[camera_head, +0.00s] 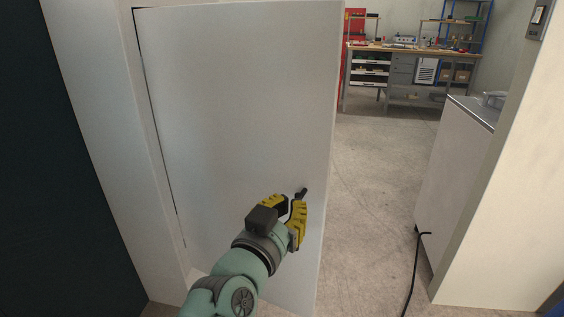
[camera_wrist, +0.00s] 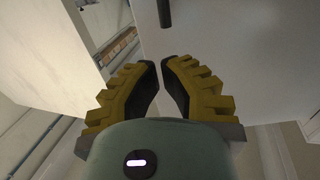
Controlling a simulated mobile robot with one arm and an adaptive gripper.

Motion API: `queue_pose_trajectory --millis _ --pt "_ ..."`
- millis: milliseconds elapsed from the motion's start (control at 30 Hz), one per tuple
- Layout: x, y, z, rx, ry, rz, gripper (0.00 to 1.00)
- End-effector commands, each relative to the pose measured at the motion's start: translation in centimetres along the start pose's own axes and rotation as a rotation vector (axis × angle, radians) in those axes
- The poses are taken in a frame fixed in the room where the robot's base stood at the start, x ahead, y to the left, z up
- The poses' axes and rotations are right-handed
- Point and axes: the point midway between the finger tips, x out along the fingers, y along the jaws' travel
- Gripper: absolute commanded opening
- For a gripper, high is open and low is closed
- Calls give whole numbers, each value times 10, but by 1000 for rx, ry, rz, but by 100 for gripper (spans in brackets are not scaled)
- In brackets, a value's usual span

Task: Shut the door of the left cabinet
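A tall plain white door (camera_head: 235,90) fills the middle of the head view. It stands swung open from a frame on its left. A short black handle (camera_head: 303,191) sits low near its right edge. My gripper (camera_head: 291,200), with yellow fingers, is in front of the door just below the handle. In the wrist view the fingertips (camera_wrist: 160,62) are close together with a narrow empty gap. The handle (camera_wrist: 165,12) lies beyond them, apart from them. Nothing in view clearly reads as a left cabinet; the door looks like a room door in a doorway.
A pale wall edge (camera_head: 485,190) bounds the opening on the right. Beyond it stands a low grey cabinet (camera_head: 455,160) with a black cable (camera_head: 413,270) on the floor. A workbench (camera_head: 410,50) stands at the back. The concrete floor (camera_head: 375,180) between is clear.

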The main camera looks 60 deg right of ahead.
Motion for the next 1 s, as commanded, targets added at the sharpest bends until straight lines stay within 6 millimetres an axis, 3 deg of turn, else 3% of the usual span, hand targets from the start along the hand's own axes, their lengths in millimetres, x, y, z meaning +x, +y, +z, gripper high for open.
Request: queue_pose_trajectory --millis 633,1000 --pt "80 0 0 -2 0 1 0" --pt "97 0 0 -1 -2 1 0"
